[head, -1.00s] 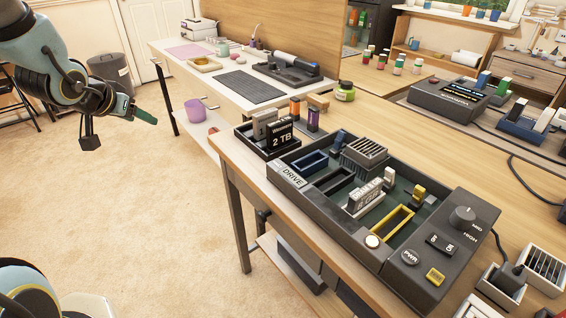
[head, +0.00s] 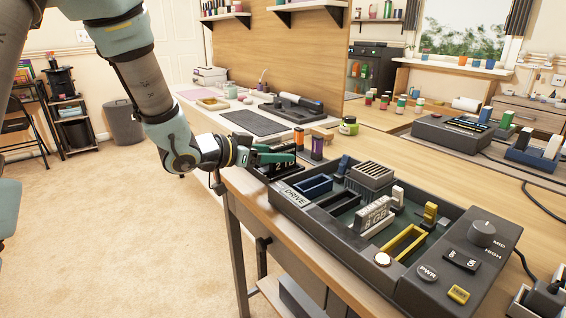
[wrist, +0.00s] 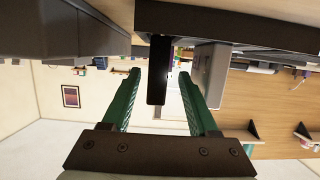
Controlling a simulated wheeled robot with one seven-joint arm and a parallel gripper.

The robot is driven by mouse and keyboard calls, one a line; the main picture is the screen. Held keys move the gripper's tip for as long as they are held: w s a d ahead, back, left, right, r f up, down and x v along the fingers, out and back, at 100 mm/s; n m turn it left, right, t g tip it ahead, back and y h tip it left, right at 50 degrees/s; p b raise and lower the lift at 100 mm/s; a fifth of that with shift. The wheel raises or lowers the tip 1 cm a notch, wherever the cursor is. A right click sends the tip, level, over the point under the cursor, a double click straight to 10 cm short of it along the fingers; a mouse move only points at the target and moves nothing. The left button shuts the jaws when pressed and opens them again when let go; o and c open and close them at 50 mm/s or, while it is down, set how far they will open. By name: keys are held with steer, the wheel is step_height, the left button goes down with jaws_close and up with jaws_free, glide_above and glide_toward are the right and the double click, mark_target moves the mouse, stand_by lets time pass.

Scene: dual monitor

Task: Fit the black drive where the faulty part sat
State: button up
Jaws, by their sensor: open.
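The black drive (head: 286,167), marked 2 TB, stands upright in a dark holder at the near-left end of the workbench. My gripper (head: 292,153) is at the drive, its green fingers partly covering it in the head view. In the wrist view the black drive (wrist: 157,75) lies between the two open fingers, with a gap on each side. A grey block (wrist: 211,75) stands beside it, close to the right finger. The dark console (head: 300,212) has a DRIVE label by an empty black-framed slot (head: 337,203) and an empty blue-framed slot (head: 313,187).
The console also holds a grey 8 GB module (head: 375,217), a finned grey block (head: 371,175) and an empty yellow-framed slot (head: 405,243).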

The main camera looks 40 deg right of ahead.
mark_target(294, 154)
steer(key=x, duration=0.5)
steer(key=shift+s+r, duration=0.15)
steer(key=shift+a, duration=0.1)
jaws_close()
stand_by(0.4)
